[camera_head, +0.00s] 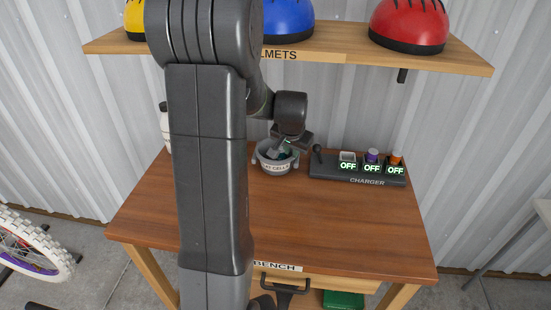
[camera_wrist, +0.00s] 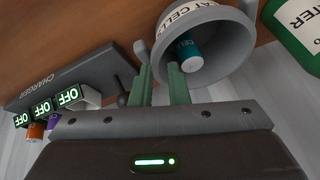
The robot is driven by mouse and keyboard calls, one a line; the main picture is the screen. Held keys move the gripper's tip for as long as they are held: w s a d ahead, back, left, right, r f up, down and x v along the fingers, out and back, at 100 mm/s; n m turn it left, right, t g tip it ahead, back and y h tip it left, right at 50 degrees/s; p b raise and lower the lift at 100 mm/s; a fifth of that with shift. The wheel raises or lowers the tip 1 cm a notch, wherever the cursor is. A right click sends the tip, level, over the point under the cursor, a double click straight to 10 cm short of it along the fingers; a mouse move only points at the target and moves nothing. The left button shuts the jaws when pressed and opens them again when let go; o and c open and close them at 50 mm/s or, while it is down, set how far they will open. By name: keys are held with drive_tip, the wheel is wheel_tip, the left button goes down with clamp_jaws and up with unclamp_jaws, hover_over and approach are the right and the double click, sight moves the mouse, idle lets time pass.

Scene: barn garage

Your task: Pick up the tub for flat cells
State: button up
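The tub for flat cells (camera_head: 270,167) is a grey round tub with side lugs and a white label partly reading "CELLS". It stands upright at the back of the bench. In the wrist view the tub (camera_wrist: 238,62) is close, with a teal cell (camera_wrist: 187,52) inside. My gripper (camera_head: 282,143) is over the tub's back right side. In the wrist view my gripper (camera_wrist: 160,68) has its two green fingers apart at the tub's rim, one seemingly outside and one inside the wall. Contact with the rim cannot be told.
A charger (camera_head: 357,173) with three "OFF" displays and white, purple and orange cells stands right of the tub. A white bottle (camera_head: 164,122) is at the back left, partly behind my arm. A helmet shelf (camera_head: 340,60) hangs above. The bench front (camera_head: 330,225) is clear.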

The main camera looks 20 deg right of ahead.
sight(292, 158)
drive_tip(key=shift+p+x, duration=0.3)
drive_tip(key=shift+x, duration=3.25)
clamp_jaws()
